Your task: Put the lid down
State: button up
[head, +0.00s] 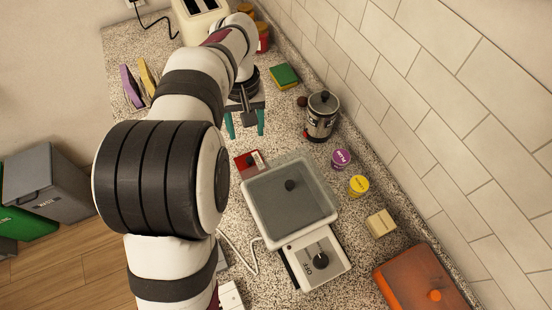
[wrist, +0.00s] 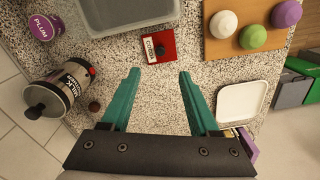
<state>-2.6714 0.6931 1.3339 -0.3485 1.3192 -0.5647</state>
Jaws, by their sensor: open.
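My gripper (head: 246,124) is open, its two teal fingers apart above the speckled counter. It also shows in the wrist view (wrist: 159,74), with only bare counter between the fingertips. A metal milk canister (head: 321,118) stands near the wall to the right of my gripper. A lid with a dark knob (head: 323,97) sits on its top. In the wrist view the canister (wrist: 62,88) is left of my fingers and apart from them. A grey tub (head: 290,205) shows a dark knob-like spot. Which lid the task means I cannot tell.
A red block with a dark top (wrist: 158,46) lies beyond my fingertips. A small dark ball (wrist: 95,106) is near the canister. A white tray (wrist: 243,103) and a wooden board with round pieces (wrist: 250,40) are to the right. An appliance with a dial (head: 315,258) adjoins the tub.

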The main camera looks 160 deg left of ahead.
aim_at(250, 160)
notch_tip(250, 160, down, 13)
jog(key=m, duration=0.9)
jog(key=m+h, duration=0.1)
jog(key=m, duration=0.9)
jog(key=shift+s+r+g, duration=0.1)
jog(key=shift+s+g, duration=0.05)
jog(key=shift+g, duration=0.25)
grip_shut()
